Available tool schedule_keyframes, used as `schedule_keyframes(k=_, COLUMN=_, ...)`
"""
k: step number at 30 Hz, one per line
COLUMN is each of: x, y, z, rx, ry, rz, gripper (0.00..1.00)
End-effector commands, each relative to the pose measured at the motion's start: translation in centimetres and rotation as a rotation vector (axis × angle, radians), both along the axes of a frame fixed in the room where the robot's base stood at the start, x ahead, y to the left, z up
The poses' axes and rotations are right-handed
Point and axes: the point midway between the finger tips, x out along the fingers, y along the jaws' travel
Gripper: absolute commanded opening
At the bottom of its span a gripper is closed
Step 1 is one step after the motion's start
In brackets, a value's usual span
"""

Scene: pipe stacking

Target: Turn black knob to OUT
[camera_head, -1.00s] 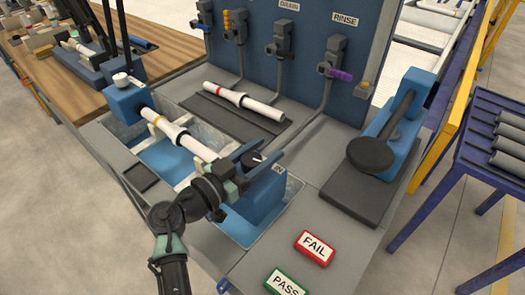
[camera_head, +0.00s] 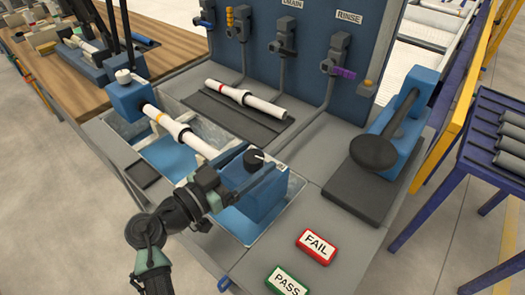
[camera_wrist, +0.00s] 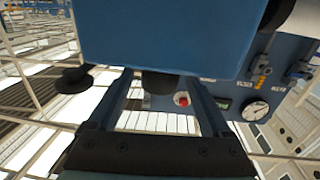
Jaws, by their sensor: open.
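The black knob (camera_head: 257,160) sits on top of the blue block at the right end of the water tank. A pale pointer mark shows on its top, toward the right; I cannot read any label beside it. In the wrist view the dark round knob (camera_wrist: 160,84) shows against the blue block (camera_wrist: 160,38), between the two fingers. My gripper (camera_head: 257,172) is at the knob, its near finger along the knob's front side; the far finger is mostly hidden. In the wrist view my gripper (camera_wrist: 160,95) is open, with gaps beside the knob.
A white pipe (camera_head: 170,127) spans the tank (camera_head: 292,190) beside the knob. Another white pipe (camera_head: 245,99) lies on a dark mat behind. A blue stand with a black disc (camera_head: 374,152) is to the right. FAIL (camera_head: 316,246) and PASS (camera_head: 287,281) blocks lie in front.

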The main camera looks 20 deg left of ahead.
Motion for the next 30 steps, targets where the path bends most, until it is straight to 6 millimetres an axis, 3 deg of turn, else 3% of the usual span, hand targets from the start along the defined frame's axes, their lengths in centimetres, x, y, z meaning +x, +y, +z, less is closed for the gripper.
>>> schedule_keyframes(k=6, x=-4.6, y=2.3, z=-0.1, rx=-0.001, ry=0.0, rz=0.004, gripper=0.83)
schedule_keyframes(k=12, x=-7.2, y=3.5, z=-0.1, rx=0.001, ry=0.0, rz=0.002, gripper=0.83)
schedule_keyframes(k=19, x=-8.1, y=3.9, z=0.0, rx=-0.001, ry=0.0, rz=0.001, gripper=0.83)
schedule_keyframes(k=30, x=-7.4, y=4.6, z=0.0, rx=-0.004, ry=-0.006, rz=-0.057, gripper=0.83)
